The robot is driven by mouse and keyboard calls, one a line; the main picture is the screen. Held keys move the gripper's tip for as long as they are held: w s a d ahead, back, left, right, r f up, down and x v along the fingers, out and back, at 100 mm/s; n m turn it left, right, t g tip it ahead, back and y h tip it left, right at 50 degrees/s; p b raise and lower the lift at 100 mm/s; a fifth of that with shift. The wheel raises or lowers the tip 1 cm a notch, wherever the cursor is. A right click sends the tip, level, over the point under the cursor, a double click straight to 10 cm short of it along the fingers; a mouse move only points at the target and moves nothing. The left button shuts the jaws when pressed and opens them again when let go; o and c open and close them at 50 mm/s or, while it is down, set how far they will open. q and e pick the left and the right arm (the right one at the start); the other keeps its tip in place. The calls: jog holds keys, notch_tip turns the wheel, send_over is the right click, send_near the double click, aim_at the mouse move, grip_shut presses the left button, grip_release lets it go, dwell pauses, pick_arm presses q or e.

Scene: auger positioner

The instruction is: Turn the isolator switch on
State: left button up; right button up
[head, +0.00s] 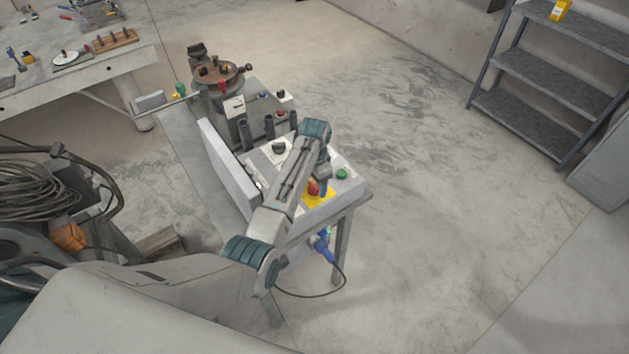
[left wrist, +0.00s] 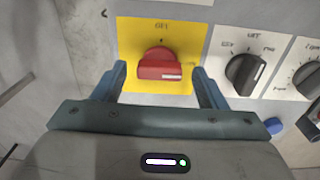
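The isolator switch is a red rotary knob (left wrist: 158,66) on a yellow plate (left wrist: 135,32). Its grip bar lies roughly level in the left wrist view, with a white mark toward its right end. Small lettering stands above and to the right of the knob, too blurred to read surely. In the head view the red knob (head: 313,187) shows beside my left gripper (head: 323,186). My left gripper (left wrist: 162,84) is open, with one blue finger on each side of the knob and visible gaps to it.
Black rotary knobs on white plates (left wrist: 246,72) sit right of the yellow plate, with a blue button (left wrist: 274,125) below. In the head view, a green button (head: 342,173) is nearby. Open floor lies right.

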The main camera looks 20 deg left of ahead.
aim_at(315, 184)
pick_arm(q)
notch_tip(315, 184, up, 11)
jog(key=b, duration=0.3)
jog(key=shift+s+f, duration=0.1)
jog(key=shift+f, duration=0.1)
dwell(0.5)
